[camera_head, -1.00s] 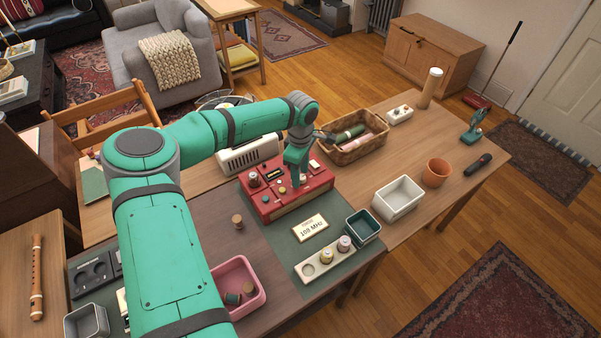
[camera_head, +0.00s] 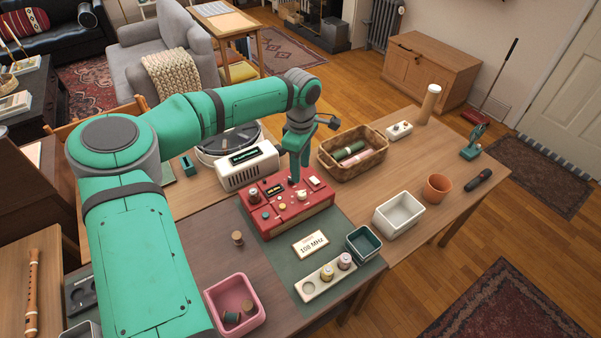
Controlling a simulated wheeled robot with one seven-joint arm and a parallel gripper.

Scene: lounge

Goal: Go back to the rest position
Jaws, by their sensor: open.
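My gripper (camera_head: 296,177) hangs above the back part of a red box (camera_head: 290,218) with knobs and small displays on its top. The jaws are open and I see nothing held in them. I cannot tell from this angle how far above the box the fingertips are. My arm reaches in from the lower left, bends at the elbow and extends over the table to the box.
A white device (camera_head: 247,168) stands behind the box and a wicker basket (camera_head: 353,167) to its right. A frequency card (camera_head: 311,244), teal tray (camera_head: 363,245), pink tray (camera_head: 246,288) and white tray (camera_head: 399,222) lie nearer. The wooden table (camera_head: 440,208) has bare patches at right.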

